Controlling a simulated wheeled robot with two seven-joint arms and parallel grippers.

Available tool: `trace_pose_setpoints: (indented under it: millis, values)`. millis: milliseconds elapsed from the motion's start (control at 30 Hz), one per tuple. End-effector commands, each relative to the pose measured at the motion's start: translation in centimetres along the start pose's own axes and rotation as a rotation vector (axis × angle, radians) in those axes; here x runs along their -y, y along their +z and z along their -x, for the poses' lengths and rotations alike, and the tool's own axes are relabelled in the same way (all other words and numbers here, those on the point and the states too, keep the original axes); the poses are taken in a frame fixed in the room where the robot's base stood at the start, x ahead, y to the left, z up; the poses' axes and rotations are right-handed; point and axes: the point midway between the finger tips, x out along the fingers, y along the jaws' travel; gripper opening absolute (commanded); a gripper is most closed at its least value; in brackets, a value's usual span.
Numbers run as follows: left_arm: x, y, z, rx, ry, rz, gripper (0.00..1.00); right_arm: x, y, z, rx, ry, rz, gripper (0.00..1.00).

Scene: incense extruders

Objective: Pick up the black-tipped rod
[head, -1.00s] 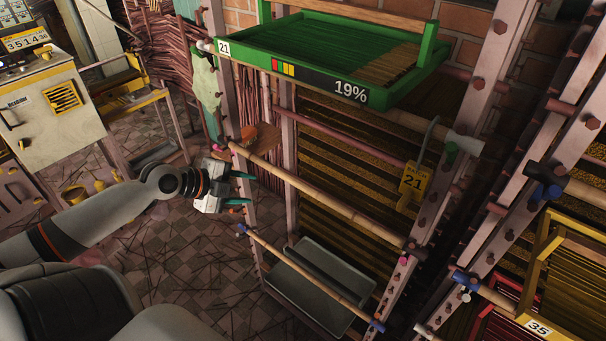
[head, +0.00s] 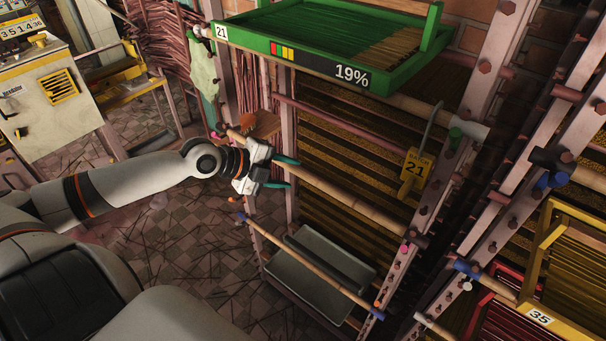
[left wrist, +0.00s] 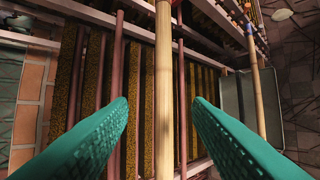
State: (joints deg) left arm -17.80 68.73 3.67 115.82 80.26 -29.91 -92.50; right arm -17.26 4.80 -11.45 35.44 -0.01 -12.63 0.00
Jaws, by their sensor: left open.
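A bamboo rod (head: 350,204) with a dark end at its right lies slanting across the front of the rack. My left gripper (head: 281,172) is open at the left part of this rod. In the left wrist view, the rod (left wrist: 163,70) runs lengthwise between the two spread teal fingers of the gripper (left wrist: 161,105). There is a gap on both sides of it. Part of the rod is hidden behind the gripper in the head view. My right gripper is not in view.
A second bamboo rod with blue ends (head: 308,267) lies lower, above a grey tray (head: 300,292). A green tray (head: 320,67) marked 19% sits above. A yellow tag (head: 416,170) hangs at the right. Rack posts (head: 487,65) stand close on the right.

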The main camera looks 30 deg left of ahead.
Motion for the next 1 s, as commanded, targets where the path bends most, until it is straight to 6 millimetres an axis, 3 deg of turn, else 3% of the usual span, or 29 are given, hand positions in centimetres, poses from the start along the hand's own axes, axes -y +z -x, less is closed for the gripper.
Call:
trace_pose_setpoints:
  millis: [500, 767, 1000]
  values:
    - [0.3, -0.1, -4.8, 0.0, 0.003, 0.002, 0.45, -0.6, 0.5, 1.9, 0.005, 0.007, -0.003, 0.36]
    - [0.5, -0.1, -5.2, 0.0, -0.001, 0.0, 0.45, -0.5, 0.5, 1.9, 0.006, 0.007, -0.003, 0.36]
    - [0.5, -0.1, -5.2, 0.0, 0.0, 0.0, 0.09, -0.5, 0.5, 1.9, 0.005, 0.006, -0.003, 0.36]
